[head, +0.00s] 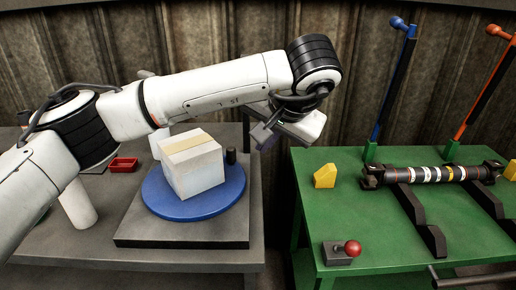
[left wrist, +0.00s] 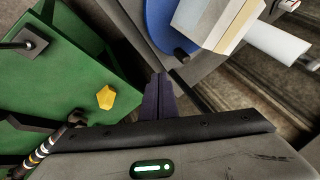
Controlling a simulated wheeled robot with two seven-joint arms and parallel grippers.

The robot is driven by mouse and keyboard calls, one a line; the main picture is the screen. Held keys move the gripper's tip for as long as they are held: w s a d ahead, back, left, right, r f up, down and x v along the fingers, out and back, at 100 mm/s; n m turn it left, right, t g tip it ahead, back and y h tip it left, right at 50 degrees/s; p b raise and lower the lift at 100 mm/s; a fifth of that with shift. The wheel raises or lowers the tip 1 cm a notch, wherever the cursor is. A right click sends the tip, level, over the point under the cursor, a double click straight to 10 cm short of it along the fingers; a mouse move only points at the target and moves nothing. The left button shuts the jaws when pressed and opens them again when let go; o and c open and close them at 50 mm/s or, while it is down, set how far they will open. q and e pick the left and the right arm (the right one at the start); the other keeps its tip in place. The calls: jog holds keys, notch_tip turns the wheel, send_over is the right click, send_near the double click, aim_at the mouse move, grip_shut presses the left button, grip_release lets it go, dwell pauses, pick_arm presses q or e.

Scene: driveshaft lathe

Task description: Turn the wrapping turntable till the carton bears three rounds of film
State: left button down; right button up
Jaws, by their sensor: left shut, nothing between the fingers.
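The carton (head: 194,168), pale with a tan strip on top, sits upright on the blue turntable (head: 200,207). Its sides look whitish; I cannot tell any rounds of film. A short dark peg (head: 231,156) stands at the turntable's right rim. My left gripper (head: 263,135) is shut and empty, in the air right of the turntable and apart from the peg. In the left wrist view its fingers (left wrist: 157,97) are together, with the turntable (left wrist: 163,28) and carton (left wrist: 216,20) beyond them. A white cylinder (left wrist: 280,45) stands beside the carton there. My right gripper is not in view.
My left arm reaches over the grey bench (head: 130,215). A red tray (head: 123,164) and a white cylinder (head: 77,205) are at left. The green table (head: 310,205) holds a driveshaft (head: 430,174), a yellow block (head: 325,176), a red-knobbed box (head: 340,252) and two upright levers. A gap separates the benches.

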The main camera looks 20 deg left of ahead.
pick_arm(q)
send_near(243, 170)
jog(key=w+f, duration=0.3)
jog(key=shift+w, duration=0.35)
jog(key=shift+w+a, duration=0.2)
jog(key=shift+a, duration=0.35)
jog(key=shift+w+a, duration=0.2)
jog(key=shift+a, duration=0.4)
jog(key=shift+w+a+p, duration=0.2)
jog(key=shift+a+p, duration=0.1)
jog(key=shift+a, duration=0.4)
